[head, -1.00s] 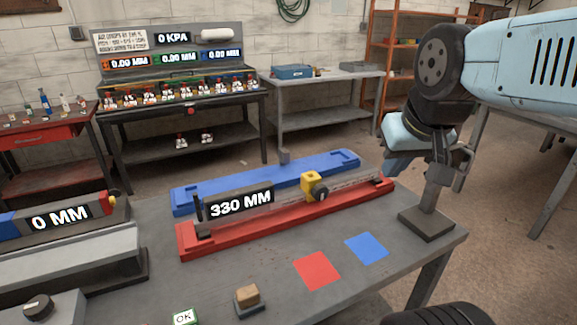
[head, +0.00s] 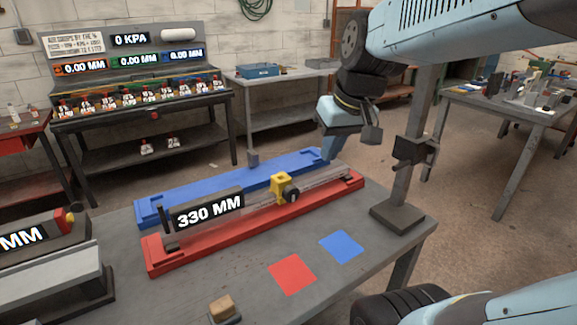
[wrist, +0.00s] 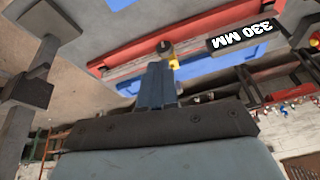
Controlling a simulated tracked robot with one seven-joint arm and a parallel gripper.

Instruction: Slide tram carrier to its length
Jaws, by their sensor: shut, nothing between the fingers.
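The yellow carrier (head: 281,182) with a black knob (head: 292,195) sits partway along a clear rail (head: 325,178) on the red base (head: 210,248). A display (head: 209,209) beside the rail reads 330 MM. My gripper (head: 328,158) is above the far right end of the blue base (head: 185,196), behind and to the right of the carrier, apart from it. In the wrist view my gripper (wrist: 158,68) has its fingers together and empty. The knob (wrist: 165,47) and a bit of the yellow carrier (wrist: 173,62) show just beyond the fingertips there.
A grey post (head: 400,170) with a dark clamp stands at the bench's right corner, close to my arm. Red (head: 292,274) and blue (head: 341,246) squares lie flat in front. A wooden block (head: 222,307) is near the front edge. Another gauge unit (head: 45,270) stands at left.

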